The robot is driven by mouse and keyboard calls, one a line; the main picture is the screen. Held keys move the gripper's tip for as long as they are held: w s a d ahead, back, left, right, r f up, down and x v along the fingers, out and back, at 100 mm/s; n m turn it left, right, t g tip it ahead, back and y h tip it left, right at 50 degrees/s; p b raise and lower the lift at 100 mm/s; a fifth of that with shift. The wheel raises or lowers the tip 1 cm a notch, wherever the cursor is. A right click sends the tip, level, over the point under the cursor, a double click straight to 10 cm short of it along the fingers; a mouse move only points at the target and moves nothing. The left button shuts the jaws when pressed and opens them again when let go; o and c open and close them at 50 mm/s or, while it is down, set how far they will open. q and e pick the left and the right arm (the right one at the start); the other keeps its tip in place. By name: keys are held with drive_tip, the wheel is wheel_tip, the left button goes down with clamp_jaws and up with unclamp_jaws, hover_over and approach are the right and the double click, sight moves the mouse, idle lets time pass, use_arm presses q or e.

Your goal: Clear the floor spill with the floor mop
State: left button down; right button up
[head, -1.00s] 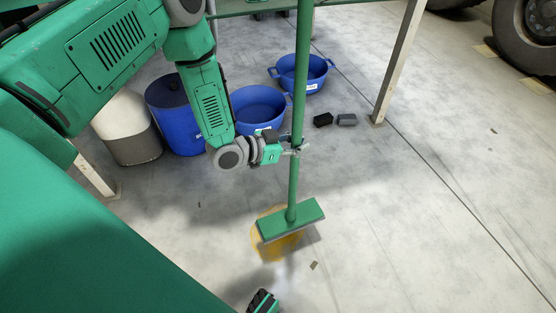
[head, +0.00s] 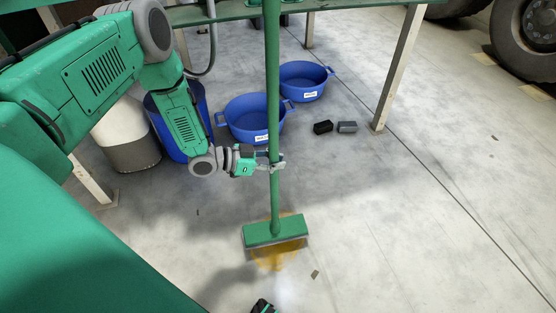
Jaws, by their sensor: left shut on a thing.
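My left gripper (head: 270,163) is shut on the green handle of the floor mop (head: 273,110), partway up. The mop stands nearly upright, and its green head (head: 275,233) is low over the orange-yellow floor spill (head: 273,260). The spill shows in front of the head and a little beyond its far right edge. The head hides its middle, and I cannot tell if the head touches the floor. A small dark and green piece (head: 263,306) at the bottom edge may be part of my right gripper; its fingers are not clear.
Two blue tubs (head: 254,120) stand under a green table, whose pale leg (head: 401,70) is at the right. A blue bin and a grey-white container (head: 128,135) stand at the left. Two small dark blocks (head: 323,127) lie near the leg.

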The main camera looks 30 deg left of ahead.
use_arm(q)
wheel_tip(320, 180, down, 5)
drive_tip(key=b, duration=0.4)
drive_tip(key=shift+w, duration=0.1)
drive_tip(key=shift+d+r, duration=0.1)
drive_tip(key=shift+r, duration=0.05)
idle(0.4)
idle(0.6)
drive_tip(key=s+d+p, duration=0.5)
drive_tip(key=s+d, duration=0.6)
drive_tip(key=d, duration=0.2)
drive_tip(key=shift+s+p, duration=0.35)
idle(0.6)
drive_tip(key=shift+f+b, duration=0.75)
drive_tip(key=shift+f, duration=0.2)
idle(1.7)
